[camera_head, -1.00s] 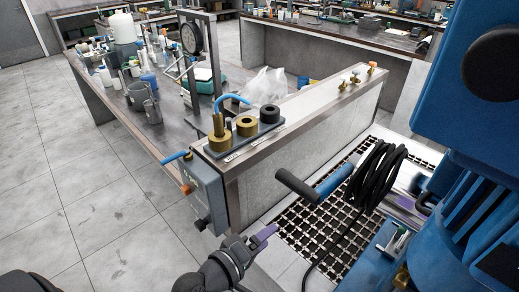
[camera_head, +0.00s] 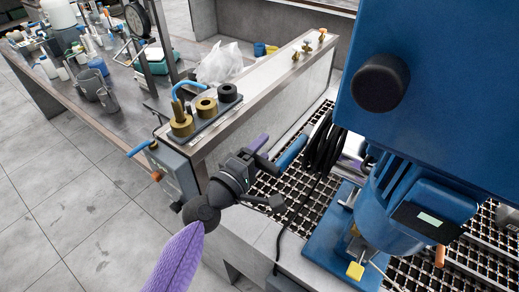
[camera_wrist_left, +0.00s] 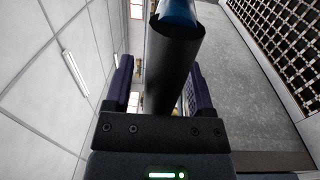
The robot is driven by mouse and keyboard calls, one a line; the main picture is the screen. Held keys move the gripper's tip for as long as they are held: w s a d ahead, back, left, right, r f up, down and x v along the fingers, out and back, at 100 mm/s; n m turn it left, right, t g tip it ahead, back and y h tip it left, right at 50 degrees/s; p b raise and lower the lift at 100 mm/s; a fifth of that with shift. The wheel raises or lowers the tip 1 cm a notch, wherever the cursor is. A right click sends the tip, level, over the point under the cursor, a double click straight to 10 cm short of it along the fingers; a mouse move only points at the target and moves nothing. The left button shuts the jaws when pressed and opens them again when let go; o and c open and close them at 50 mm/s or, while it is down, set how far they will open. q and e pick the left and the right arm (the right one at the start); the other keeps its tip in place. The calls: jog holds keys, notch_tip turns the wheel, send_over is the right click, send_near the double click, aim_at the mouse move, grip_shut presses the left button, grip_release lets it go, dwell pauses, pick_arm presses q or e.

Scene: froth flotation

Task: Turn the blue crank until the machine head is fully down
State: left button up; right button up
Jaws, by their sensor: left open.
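The blue crank arm (camera_head: 293,152) shows in the middle of the head view, beside a black cable coil. Its black handle (camera_wrist_left: 172,70) stands upright in the left wrist view, with the blue arm (camera_wrist_left: 178,12) at its far end. My left gripper (camera_head: 262,165) is at the handle, open, with a purple finger (camera_wrist_left: 122,85) on one side of it and the other finger (camera_wrist_left: 199,90) opposite. I cannot tell whether either finger touches it. The large blue machine head (camera_head: 430,85) fills the upper right of the head view. My right gripper is out of view.
The black cable coil (camera_head: 322,145) hangs close to the crank, over the metal grating (camera_head: 305,205). A grey control box (camera_head: 172,172) and a block with weights (camera_head: 205,120) stand left of the gripper. A cluttered bench (camera_head: 120,118) lies further left.

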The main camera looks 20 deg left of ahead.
pick_arm(q)
jog(key=shift+c, duration=0.3)
grip_shut()
dwell(1.1)
